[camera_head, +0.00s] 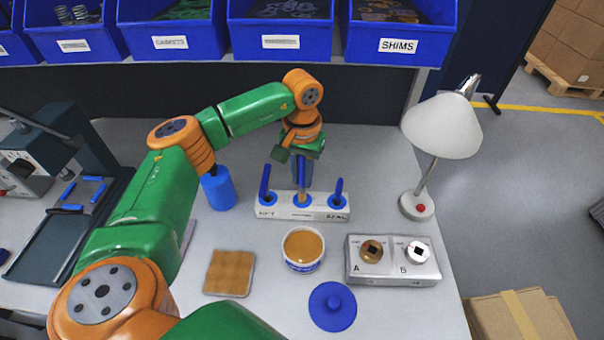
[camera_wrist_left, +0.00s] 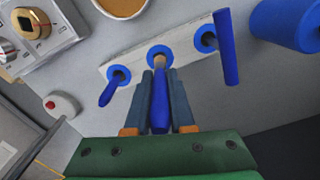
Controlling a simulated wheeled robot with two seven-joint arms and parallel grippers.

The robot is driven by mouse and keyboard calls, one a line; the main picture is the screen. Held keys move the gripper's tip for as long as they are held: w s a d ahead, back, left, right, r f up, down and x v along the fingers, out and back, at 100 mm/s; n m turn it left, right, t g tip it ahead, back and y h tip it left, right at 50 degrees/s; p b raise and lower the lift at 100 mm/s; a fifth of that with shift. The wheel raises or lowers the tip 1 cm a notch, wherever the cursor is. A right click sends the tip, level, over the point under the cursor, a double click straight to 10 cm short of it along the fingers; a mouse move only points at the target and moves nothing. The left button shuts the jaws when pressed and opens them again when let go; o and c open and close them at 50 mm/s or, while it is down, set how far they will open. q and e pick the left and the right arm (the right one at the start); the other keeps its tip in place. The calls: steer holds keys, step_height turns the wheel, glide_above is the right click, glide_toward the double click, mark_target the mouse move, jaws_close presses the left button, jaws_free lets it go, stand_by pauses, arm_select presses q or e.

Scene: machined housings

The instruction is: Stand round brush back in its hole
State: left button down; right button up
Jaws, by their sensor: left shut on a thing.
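The round brush (camera_wrist_left: 160,105) has a blue upper part and a wooden lower part. It stands about upright between my left gripper's fingers. My left gripper (camera_head: 302,183) is shut on it above the white rack (camera_head: 328,211), and its fingers also show in the left wrist view (camera_wrist_left: 160,85). The brush's wooden part (camera_head: 302,192) reaches the blue-ringed middle hole; how deep it sits I cannot tell. A blue tool (camera_head: 265,182) is in the left hole and another (camera_head: 338,190) in the right hole. My right gripper is not in view.
In front stand an open tub of brown material (camera_head: 303,248), a blue lid (camera_head: 332,307), a brown square pad (camera_head: 230,272) and a metal fixture (camera_head: 365,270). A blue cylinder (camera_head: 218,188) is left of the rack. A lamp (camera_head: 417,205) stands right, blue bins (camera_head: 280,40) behind.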

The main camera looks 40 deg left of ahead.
mark_target(302, 192)
arm_select(q)
steer(key=shift+f+b, duration=1.15)
steer(key=shift+f, duration=0.4)
stand_by(1.0)
steer(key=c, duration=0.7)
jaws_free()
step_height(302, 192, up, 6)
steer(key=shift+r+b, duration=0.1)
steer(key=shift+b, duration=0.65)
steer(key=shift+r, duration=0.5)
steer(key=shift+s+f, duration=0.1)
